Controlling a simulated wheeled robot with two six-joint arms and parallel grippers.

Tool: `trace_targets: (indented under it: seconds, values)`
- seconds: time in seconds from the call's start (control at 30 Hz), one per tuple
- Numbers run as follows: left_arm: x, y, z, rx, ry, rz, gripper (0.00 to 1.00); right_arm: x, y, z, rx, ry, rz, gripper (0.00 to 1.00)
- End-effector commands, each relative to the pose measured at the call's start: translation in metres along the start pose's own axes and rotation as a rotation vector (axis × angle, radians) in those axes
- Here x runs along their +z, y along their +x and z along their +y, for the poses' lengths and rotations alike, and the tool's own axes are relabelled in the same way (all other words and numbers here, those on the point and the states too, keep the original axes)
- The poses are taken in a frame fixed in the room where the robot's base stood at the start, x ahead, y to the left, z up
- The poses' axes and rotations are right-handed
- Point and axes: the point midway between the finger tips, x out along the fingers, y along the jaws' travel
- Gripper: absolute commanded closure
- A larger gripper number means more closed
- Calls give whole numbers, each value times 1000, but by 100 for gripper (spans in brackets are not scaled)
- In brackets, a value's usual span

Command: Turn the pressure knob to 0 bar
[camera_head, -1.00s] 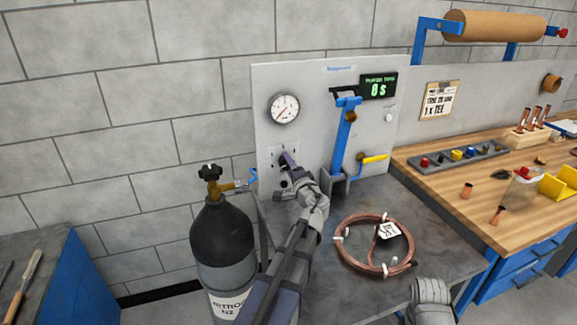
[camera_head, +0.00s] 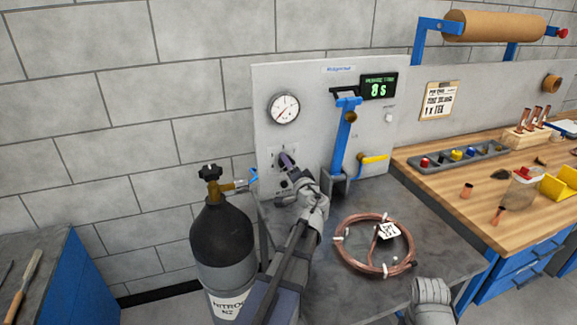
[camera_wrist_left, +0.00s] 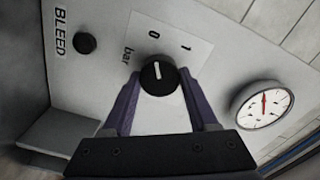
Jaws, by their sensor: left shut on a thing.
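The black pressure knob (camera_wrist_left: 158,77) sits on a white scale plate marked 0, 1 and bar in the left wrist view. Its white pointer line is directed toward the 0 side of the scale. My left gripper (camera_wrist_left: 160,92) is shut on the knob, with a purple finger on each side of it. In the head view my left gripper (camera_head: 287,161) is at the panel and hides most of the knob. A round pressure gauge (camera_head: 284,108) is above it; the gauge (camera_wrist_left: 262,104) also shows in the left wrist view, with a red needle.
A black knob (camera_wrist_left: 85,43) marked BLEED is near the pressure knob. A nitrogen cylinder (camera_head: 222,240) stands left of my left arm. A copper coil (camera_head: 345,252) lies on the grey bench to the right. A blue lever post (camera_head: 345,140) stands right of the gripper.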

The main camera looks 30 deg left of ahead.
Motion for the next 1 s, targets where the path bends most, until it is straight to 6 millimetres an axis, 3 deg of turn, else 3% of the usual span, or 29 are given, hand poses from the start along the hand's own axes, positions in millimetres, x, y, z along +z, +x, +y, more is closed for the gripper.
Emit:
trace_targets:
  seconds: [0.07,0.1,0.37,0.67,1.0]
  values:
    - [1,0,0,1,-3,-2,96,0,0,0,0,0,0,100]
    - [1,0,0,1,-3,-2,40,0,0,0,0,0,0,100]
    - [0,0,0,1,-1,-1,11,0,0,0,0,0,0,100]
    - [0,-5,0,1,0,0,11,0,0,0,0,0,0,100]
    - [2,-58,0,1,0,1,11,0,0,0,0,0,0,100]
